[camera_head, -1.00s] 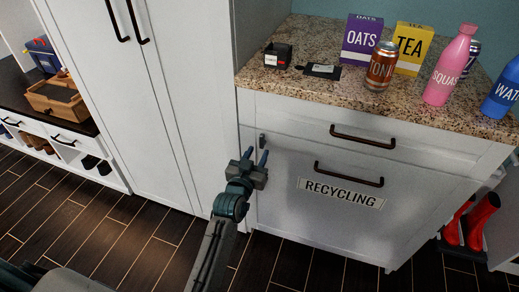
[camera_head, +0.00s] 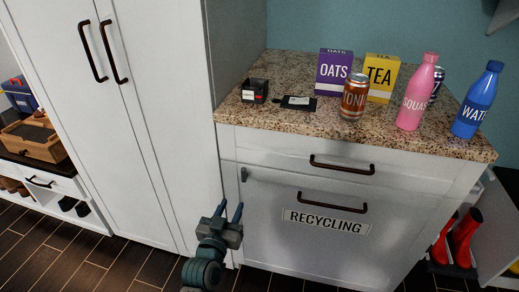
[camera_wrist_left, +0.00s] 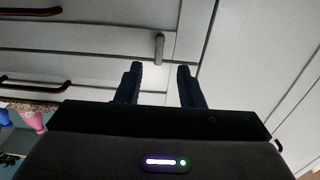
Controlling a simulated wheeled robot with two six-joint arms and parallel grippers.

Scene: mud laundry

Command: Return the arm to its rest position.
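My left gripper (camera_head: 229,212) is in front of the white cabinet, near the lower left of the recycling drawer (camera_head: 285,242). Its two blue fingers point upward and stand apart with nothing between them. In the left wrist view the gripper (camera_wrist_left: 159,82) is also open and empty. A small metal latch (camera_wrist_left: 159,46) shows just beyond the fingertips there, and the same latch (camera_head: 244,174) is above the gripper in the head view. The gripper appears apart from the cabinet. My right gripper is not in view.
The granite counter (camera_head: 290,113) holds a black box (camera_head: 255,91), an oats box (camera_head: 334,72), a tea box (camera_head: 382,78), a tonic can (camera_head: 355,97), a pink bottle (camera_head: 417,95) and a blue bottle (camera_head: 476,104). Red boots (camera_head: 464,240) stand at right. Dark floor (camera_head: 60,262) is clear at lower left.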

